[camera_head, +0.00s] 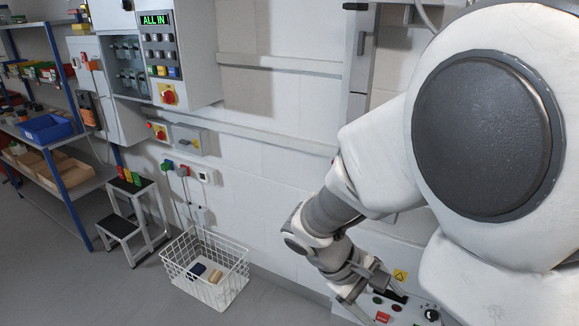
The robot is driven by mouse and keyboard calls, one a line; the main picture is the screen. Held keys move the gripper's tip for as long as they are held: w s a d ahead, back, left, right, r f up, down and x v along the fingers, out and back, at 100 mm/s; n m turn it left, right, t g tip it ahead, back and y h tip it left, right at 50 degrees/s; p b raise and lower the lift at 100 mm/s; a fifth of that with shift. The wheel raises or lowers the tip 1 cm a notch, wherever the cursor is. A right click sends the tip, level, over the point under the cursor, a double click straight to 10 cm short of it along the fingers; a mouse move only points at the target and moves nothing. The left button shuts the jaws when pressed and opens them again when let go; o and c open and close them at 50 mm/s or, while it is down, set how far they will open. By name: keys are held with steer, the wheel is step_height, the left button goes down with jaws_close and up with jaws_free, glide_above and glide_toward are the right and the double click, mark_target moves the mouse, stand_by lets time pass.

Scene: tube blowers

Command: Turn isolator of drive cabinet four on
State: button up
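No label reading drive cabinet four is legible. A red-and-yellow rotary switch (168,94) sits low on the grey wall cabinet (190,45), whose green display (156,19) reads "ALL IN". Below it on the wall are a smaller box with a red-and-yellow switch (158,131) and a grey box with a yellow plate (187,140). My gripper (366,292) hangs at the lower middle right, beside a light control panel (405,304), far from those switches. Its fingers are small and partly merge with the panel, so their opening and any contact are unclear.
The panel has a black knob (432,314), a red label (383,317) and a yellow warning triangle (400,275). A white wire basket (205,268) and a step stool (128,215) stand on the floor. Blue-framed shelving (62,185) is at left. My arm covers the right side.

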steer(key=w+a+f+n+t+h+b, duration=0.15)
steer(key=w+f+n+t+b, duration=0.3)
steer(key=f+n, duration=0.55)
steer(key=w+a+f+n+t+b, duration=0.25)
steer(key=w+f+n+t, duration=0.3)
steer(key=f, duration=0.75)
steer(key=w+a+f+n+t+h+b, duration=0.1)
steer(key=w+f+n+t+b, duration=0.3)
steer(key=f+n+t, duration=0.55)
steer(key=w+d+f+m+g+b, duration=0.1)
steer(key=w+d+f+g+b, duration=0.1)
steer(key=w+d, duration=0.7)
steer(key=w+g+b, duration=0.1)
steer(key=w+b, duration=0.1)
steer(key=w, duration=0.2)
steer(key=shift+d+m, duration=0.25)
steer(key=shift+m, duration=0.05)
steer(key=shift+f, duration=0.1)
jaws_close()
